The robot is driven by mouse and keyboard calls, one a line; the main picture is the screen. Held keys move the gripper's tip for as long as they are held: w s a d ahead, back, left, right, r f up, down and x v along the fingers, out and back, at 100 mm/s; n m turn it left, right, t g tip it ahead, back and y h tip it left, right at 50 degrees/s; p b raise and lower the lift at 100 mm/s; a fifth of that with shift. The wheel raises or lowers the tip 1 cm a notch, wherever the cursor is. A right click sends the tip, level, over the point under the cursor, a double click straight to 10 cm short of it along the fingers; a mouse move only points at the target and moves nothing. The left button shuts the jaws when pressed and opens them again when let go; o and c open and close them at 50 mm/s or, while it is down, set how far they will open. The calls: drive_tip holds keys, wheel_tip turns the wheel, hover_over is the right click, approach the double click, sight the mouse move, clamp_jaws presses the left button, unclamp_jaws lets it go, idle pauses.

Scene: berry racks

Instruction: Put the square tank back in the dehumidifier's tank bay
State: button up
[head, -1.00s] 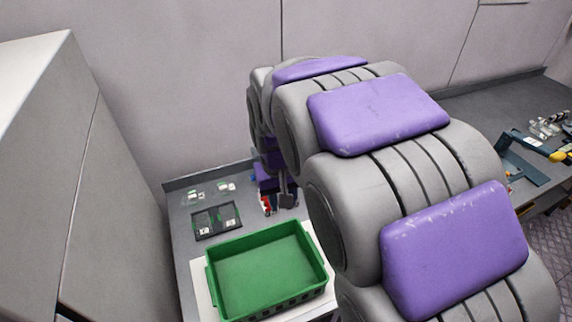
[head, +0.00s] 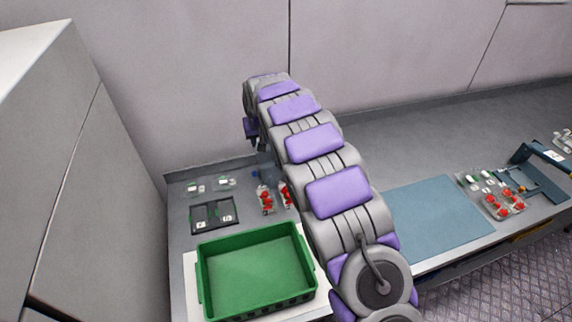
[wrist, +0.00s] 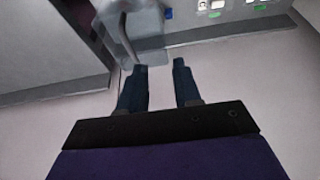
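My gripper (wrist: 157,77) shows in the wrist view as two dark blue fingers with a clear gap and nothing between them. In the head view its fingers are hidden at the far end of my arm, close to the back wall. I cannot pick out the square tank or the dehumidifier's tank bay for certain in either view.
A green crate (head: 200,280) stands on the counter's near left. Behind it are a dark tray (head: 214,229) and red berry packs (head: 266,199). A tall grey cabinet (head: 110,150) closes the left. A blue mat (head: 437,215) lies bare at right, beside more red berries (head: 503,204).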

drive_tip(key=x, duration=0.4)
drive_tip(key=b+x, duration=0.1)
drive_tip(key=x, duration=0.3)
drive_tip(key=b+x, duration=0.1)
drive_tip(key=x, duration=0.3)
drive_tip(key=shift+w+a+f, duration=0.1)
drive_tip(key=shift+w+a, duration=0.25)
drive_tip(key=shift+a, duration=0.1)
drive_tip(key=b+x, duration=0.2)
drive_tip(key=x, duration=0.3)
drive_tip(key=shift+w+a+f, duration=0.15)
drive_tip(key=shift+w+f, duration=0.05)
drive_tip(key=shift+w, duration=0.1)
drive_tip(key=shift+c, duration=0.3)
clamp_jaws()
idle(0.4)
